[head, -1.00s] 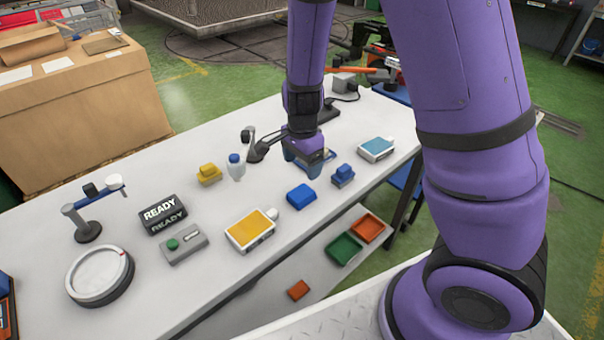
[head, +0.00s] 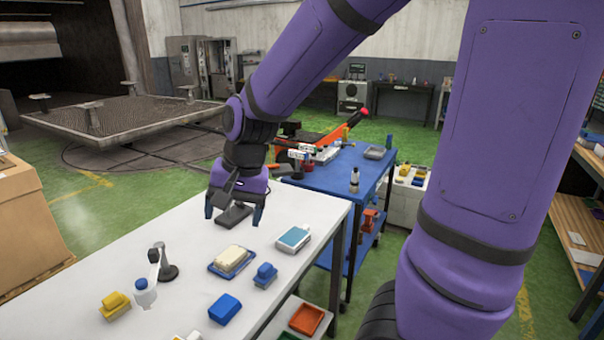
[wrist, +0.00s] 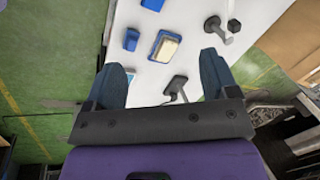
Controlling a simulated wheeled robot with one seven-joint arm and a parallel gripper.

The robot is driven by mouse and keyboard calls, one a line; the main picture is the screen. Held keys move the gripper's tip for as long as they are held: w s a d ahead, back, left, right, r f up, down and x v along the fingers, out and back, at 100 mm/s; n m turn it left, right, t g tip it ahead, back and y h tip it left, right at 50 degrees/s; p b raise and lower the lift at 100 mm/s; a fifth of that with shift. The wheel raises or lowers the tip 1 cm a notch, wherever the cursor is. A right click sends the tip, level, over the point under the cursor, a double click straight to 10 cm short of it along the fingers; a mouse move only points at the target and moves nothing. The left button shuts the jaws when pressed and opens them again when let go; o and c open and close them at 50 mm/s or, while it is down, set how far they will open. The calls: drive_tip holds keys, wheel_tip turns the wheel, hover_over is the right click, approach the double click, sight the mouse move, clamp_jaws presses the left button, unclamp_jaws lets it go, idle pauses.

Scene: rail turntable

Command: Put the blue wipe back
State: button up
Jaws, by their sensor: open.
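Two blue pieces on the white table could be the blue wipe; I cannot tell which. One is a plain blue block (head: 224,309) near the front edge. The other is a blue piece with a raised top (head: 265,275), right of it. In the wrist view they show as a blue block (wrist: 153,4) at the top edge and a blue piece (wrist: 131,39) below it. My gripper (head: 233,212) is open and empty, above the table's far end, beyond both.
A blue dish with a cream block (head: 212,268), a white box with a light-blue top (head: 293,238) and a dark flat device (head: 234,215) lie near my gripper. A yellow piece (head: 115,305) and small stand (head: 168,272) are left. A blue cart (head: 340,185) stands beyond.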

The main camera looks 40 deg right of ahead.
drive_tip(key=s+d+r+n+t+h, duration=0.2)
drive_tip(key=s+r+n, duration=0.5)
drive_tip(key=s+r, duration=0.4)
drive_tip(key=s+d+t, duration=0.1)
drive_tip(key=s+d, duration=0.1)
drive_tip(key=s, duration=0.1)
drive_tip(key=shift+s, duration=0.2)
